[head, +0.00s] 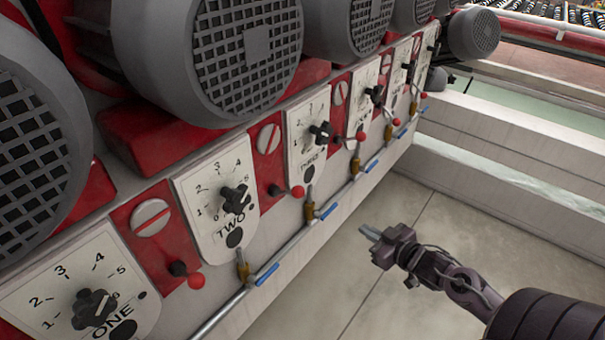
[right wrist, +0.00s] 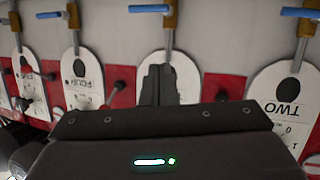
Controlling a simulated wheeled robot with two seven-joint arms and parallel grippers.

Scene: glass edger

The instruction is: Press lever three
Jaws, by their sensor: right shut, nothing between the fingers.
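The panel marked THREE (head: 308,140) carries a black dial knob (head: 321,132). Below it is a brass valve with a blue lever handle (head: 327,210); this handle also shows at the top of the right wrist view (right wrist: 150,8). Red-ball levers stand on both sides of the panel, one at its lower left (head: 298,191) and one at its right (head: 360,136). No lever carries a readable number. My right gripper (head: 366,231) is shut and empty, apart from the machine over the floor. In the right wrist view its fingers (right wrist: 168,83) cover part of panel THREE. My left gripper is not in view.
Panels TWO (head: 208,172) and ONE (head: 45,295) have similar knobs and blue handles (head: 267,274). A pipe (head: 285,247) runs along the machine's lower edge. Large grey motors (head: 245,50) overhang the panels. Open floor (head: 345,285) lies in front; a pale ledge (head: 490,185) is at right.

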